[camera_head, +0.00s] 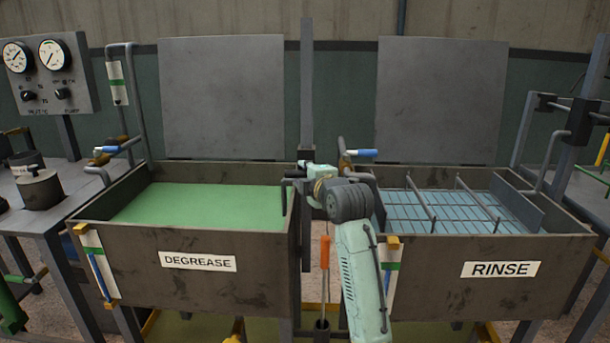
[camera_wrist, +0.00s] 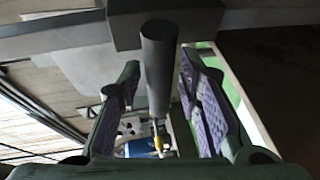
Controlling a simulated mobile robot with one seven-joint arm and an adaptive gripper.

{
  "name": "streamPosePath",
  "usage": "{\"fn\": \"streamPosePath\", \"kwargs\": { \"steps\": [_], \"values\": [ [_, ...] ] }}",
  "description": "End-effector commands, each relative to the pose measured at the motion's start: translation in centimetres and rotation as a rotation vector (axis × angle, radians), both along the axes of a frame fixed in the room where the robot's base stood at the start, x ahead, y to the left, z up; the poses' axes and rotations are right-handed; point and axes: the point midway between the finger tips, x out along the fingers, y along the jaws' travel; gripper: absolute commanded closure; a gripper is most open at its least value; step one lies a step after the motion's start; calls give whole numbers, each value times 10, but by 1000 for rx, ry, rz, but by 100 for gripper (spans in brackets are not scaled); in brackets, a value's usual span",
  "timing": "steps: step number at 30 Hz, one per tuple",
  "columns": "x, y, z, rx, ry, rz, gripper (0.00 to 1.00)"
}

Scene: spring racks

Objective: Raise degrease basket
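The degrease tank (camera_head: 140,255), with its label and green liquid, stands at left in the head view. No basket shows above its liquid. My gripper (camera_head: 297,178) is at the tank's right rear corner, by a grey upright post (camera_head: 307,85). In the wrist view, its purple-padded fingers (camera_wrist: 160,85) stand on both sides of a round grey bar (camera_wrist: 160,60).
The rinse tank (camera_head: 440,285) at right holds blue liquid and a wire basket (camera_head: 440,215). Blue-handled taps (camera_head: 365,153) stand at the tanks' rear left corners. A gauge panel (camera_head: 48,75) is at far left. An orange-handled tool (camera_head: 325,252) hangs between the tanks.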

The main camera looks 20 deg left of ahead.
Motion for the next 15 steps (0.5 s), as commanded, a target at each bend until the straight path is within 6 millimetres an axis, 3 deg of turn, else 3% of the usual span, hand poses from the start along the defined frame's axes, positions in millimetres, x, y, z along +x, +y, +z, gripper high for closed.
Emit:
{"fn": "streamPosePath", "kwargs": {
  "steps": [13,15],
  "values": [
    [0,0,-1,0,2,0,100],
    [0,0,-1,-1,3,0,100]
  ]
}}
